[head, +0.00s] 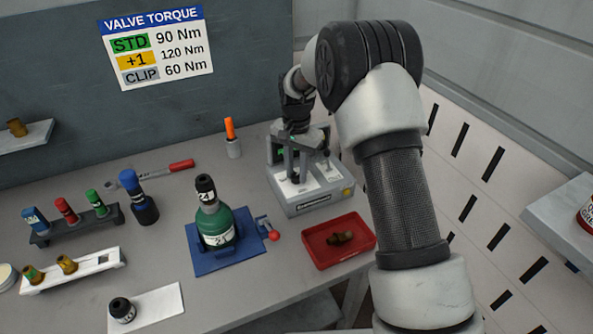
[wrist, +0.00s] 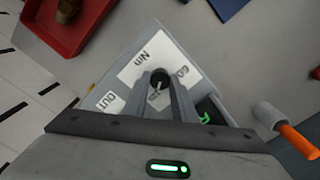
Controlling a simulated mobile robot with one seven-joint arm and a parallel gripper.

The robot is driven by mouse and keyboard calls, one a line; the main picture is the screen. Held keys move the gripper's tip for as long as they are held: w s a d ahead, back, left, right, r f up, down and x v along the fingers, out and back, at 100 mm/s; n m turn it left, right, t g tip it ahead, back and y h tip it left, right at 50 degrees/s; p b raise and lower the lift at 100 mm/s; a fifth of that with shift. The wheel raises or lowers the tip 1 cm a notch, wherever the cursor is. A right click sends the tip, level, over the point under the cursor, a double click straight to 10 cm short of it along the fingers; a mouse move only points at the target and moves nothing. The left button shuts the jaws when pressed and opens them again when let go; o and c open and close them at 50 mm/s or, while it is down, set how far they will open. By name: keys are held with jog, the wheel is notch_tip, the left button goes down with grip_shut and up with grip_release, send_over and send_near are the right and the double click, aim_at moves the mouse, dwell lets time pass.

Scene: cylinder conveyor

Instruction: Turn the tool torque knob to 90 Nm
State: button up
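The torque tool station (head: 318,206) is a grey box with white panels on the bench, right of the green bottle. In the wrist view its top (wrist: 192,72) carries the labels "Nm", "60" and "OUT", and a green display shows partly. A small dark round knob (wrist: 158,76) sits on the white panel. My gripper (head: 298,176) points down over the station; in the wrist view its two fingers (wrist: 161,88) stand apart, one on each side of the knob. I cannot tell whether they touch it. The knob's setting is not readable.
A wall sign (head: 158,47) reads STD 90 Nm, +1 120 Nm, CLIP 60 Nm. A green bottle (head: 213,222) stands on a blue mat (head: 205,265). A red tray (head: 318,260) with a brass part lies in front of the station. An orange-handled tool (head: 230,130) stands behind left.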

jog(key=c, duration=0.3)
jog(key=shift+c, duration=0.2)
jog(key=shift+n, duration=0.3)
jog(key=n+b, duration=0.1)
jog(key=n, duration=1)
jog(key=shift+r, duration=0.1)
dwell(0.3)
jog(key=o, duration=1)
jog(key=shift+o, duration=0.2)
